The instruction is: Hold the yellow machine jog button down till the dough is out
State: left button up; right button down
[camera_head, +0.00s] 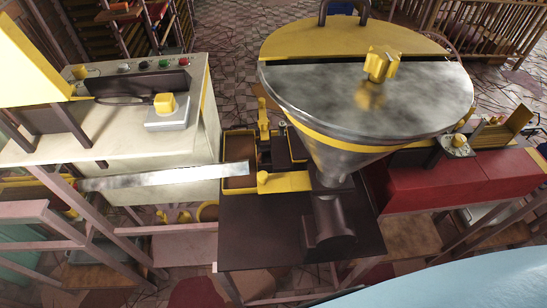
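A large round hopper with a half-yellow, half-steel top (360,95) and a yellow knob stands at the upper middle, its cone running down to a dark extruder body (330,220). A yellow button (165,104) on a grey square base sits on a cream cabinet (140,145) at the left. Another yellow button (458,141) on a small plate sits by the red machine (430,180) at the right. I cannot tell which button is the jog button. No dough can be made out. Neither of my grippers is in view.
A long pale metal bar (165,178) reaches across from the left toward the hopper's front. A yellow-framed mechanism (268,160) stands beside the cone. Pink frames (90,235) fill the lower left. Patterned floor (240,40) shows behind.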

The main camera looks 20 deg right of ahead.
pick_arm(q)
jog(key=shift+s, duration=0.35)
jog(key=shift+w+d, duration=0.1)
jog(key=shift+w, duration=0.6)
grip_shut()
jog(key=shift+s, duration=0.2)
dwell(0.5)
